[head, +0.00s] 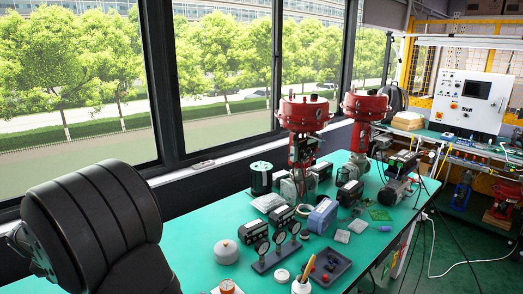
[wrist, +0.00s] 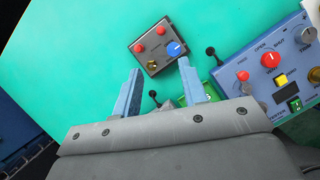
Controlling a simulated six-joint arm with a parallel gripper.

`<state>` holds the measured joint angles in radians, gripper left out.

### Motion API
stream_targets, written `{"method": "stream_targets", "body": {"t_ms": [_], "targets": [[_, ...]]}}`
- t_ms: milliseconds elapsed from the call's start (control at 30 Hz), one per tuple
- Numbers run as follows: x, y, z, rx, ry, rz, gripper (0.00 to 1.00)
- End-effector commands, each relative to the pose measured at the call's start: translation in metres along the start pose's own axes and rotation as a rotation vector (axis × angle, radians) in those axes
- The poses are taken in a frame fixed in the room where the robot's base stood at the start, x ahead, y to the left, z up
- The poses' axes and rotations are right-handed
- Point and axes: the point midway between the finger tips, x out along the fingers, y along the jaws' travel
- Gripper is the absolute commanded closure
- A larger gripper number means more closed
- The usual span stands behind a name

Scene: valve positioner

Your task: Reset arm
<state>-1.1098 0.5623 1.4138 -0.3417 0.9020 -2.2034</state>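My gripper (wrist: 159,68) shows in the wrist view with its two blue-grey fingers spread apart. Nothing is held between them; teal table surface shows in the gap. A small grey control box (wrist: 151,62) with two red buttons, a blue knob and a brass-coloured part lies just beyond the fingertips. The right fingertip overlaps the area below its blue knob in the picture; I cannot tell whether they touch. In the head view a thick black link of my arm (head: 85,225) fills the lower left, and my gripper is out of that view.
A blue control panel (wrist: 258,80) with knobs and buttons lies right of my gripper. In the head view the teal table (head: 190,238) carries red valve actuators (head: 303,113), a gauge stand (head: 277,254) and a dark tray (head: 328,268). Windows line the left.

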Motion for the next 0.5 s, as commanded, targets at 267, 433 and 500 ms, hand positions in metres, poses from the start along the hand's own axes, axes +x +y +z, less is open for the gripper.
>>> {"method": "stream_targets", "body": {"t_ms": [267, 433, 500], "targets": [[0.049, -0.001, -0.001, 0.001, 0.004, -0.004, 0.61], [0.083, -0.001, -0.001, 0.0, 0.004, -0.003, 0.61], [0.096, -0.001, -0.001, 0.0, 0.003, -0.004, 0.61]]}}
